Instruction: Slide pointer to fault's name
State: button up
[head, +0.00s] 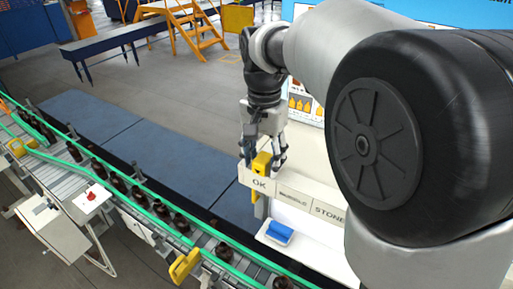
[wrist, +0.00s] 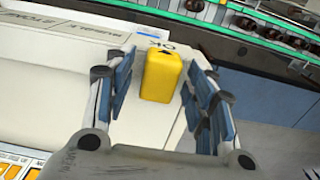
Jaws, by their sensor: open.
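The yellow pointer (head: 262,163) stands at the OK end of the white label strip (head: 291,194). In the head view the strip reads OK, then a small word hard to read, then STONE, running to the right until my arm hides it. My gripper (head: 263,157) is pointing down over the pointer, with its fingers apart on either side. In the wrist view the yellow pointer (wrist: 161,77) sits between my open fingers (wrist: 165,88), with a visible gap on at least the right side. A dark arrow mark shows on its top.
A blue block (head: 279,232) lies on a white ledge below the strip. The conveyor (head: 125,200) with brown bottles and green rails runs along the left and front. A panel with bottle pictures (head: 300,98) stands behind my gripper. My arm covers the right side.

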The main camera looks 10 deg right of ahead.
jog(key=shift+f, duration=0.2)
grip_shut()
dwell(0.6)
